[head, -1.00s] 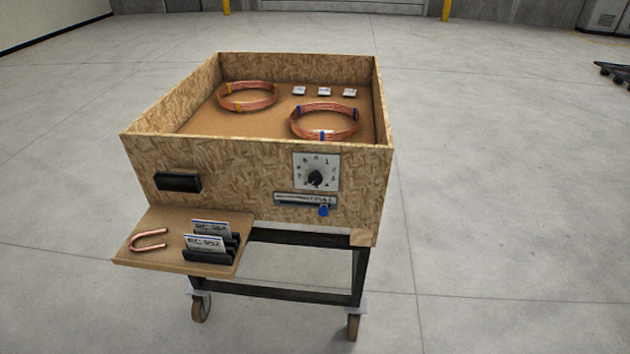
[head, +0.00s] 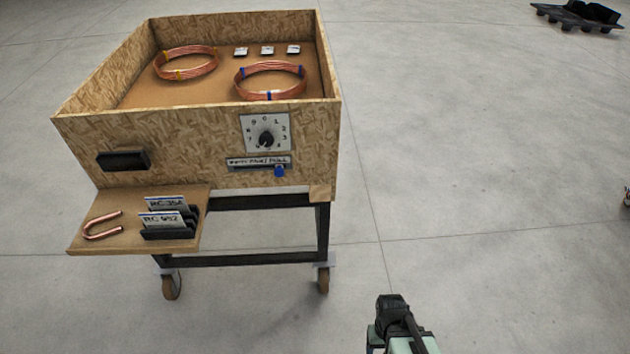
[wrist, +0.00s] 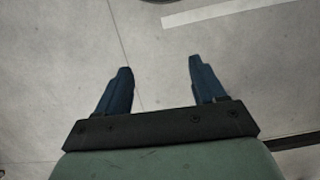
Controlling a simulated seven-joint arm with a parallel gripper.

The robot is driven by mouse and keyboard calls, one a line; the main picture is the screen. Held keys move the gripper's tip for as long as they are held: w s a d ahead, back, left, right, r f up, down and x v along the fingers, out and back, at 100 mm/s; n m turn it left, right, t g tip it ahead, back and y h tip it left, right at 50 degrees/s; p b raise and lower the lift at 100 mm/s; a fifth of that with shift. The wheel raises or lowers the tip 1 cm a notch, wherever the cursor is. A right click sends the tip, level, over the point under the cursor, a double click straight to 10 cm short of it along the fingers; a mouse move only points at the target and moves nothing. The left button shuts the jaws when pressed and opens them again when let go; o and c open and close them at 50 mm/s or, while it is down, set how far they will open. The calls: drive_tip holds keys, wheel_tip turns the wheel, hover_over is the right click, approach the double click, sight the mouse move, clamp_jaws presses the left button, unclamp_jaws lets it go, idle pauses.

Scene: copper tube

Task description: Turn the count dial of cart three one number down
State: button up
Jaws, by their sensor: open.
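The count dial (head: 265,139) is a black knob on a white square plate with numbers around it, on the front wall of the wooden cart (head: 190,140). The knob's pointer is too small to read surely. Below the dial is a labelled slider strip with a blue tab (head: 279,171) near its right end. My gripper (wrist: 158,85) is open and empty in the wrist view, with two blue fingers apart above bare floor. In the head view part of my arm shows low at right, in front of the cart and well away from the dial.
A side shelf (head: 90,240) holds a U-shaped copper tube (head: 102,226) and cards in a black rack (head: 170,230). Copper coils (head: 187,62) and small white tags lie in the cart box. A black handle (head: 124,161) sits on the front wall.

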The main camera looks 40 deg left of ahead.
sight(266, 142)
drive_tip(key=a+r+n+t+y, duration=0.2)
drive_tip(key=a+r+n+t, duration=0.25)
drive_tip(key=a+r, duration=0.95)
drive_tip(key=a+r+n+t+y, duration=0.35)
drive_tip(key=a+r+t, duration=0.25)
drive_tip(key=a+r, duration=0.8)
drive_tip(key=w+a+r+n+t+y, duration=0.1)
drive_tip(key=a+r+n+t+y, duration=0.3)
drive_tip(key=a+r+y, duration=0.8)
drive_tip(key=w+a+r+m, duration=0.1)
drive_tip(key=w+a, duration=0.2)
drive_tip(key=a, duration=0.1)
drive_tip(key=w+a+r+h, duration=0.1)
drive_tip(key=w+a, duration=0.2)
drive_tip(key=a, duration=0.1)
drive_tip(key=w+a+r+m+h, duration=0.1)
drive_tip(key=w+a, duration=0.2)
drive_tip(key=a, duration=0.1)
drive_tip(key=shift+a+r+m+t+h, duration=0.2)
drive_tip(key=shift+m+t+h, duration=0.05)
drive_tip(key=shift+m, duration=0.05)
drive_tip(key=shift+c, duration=0.3)
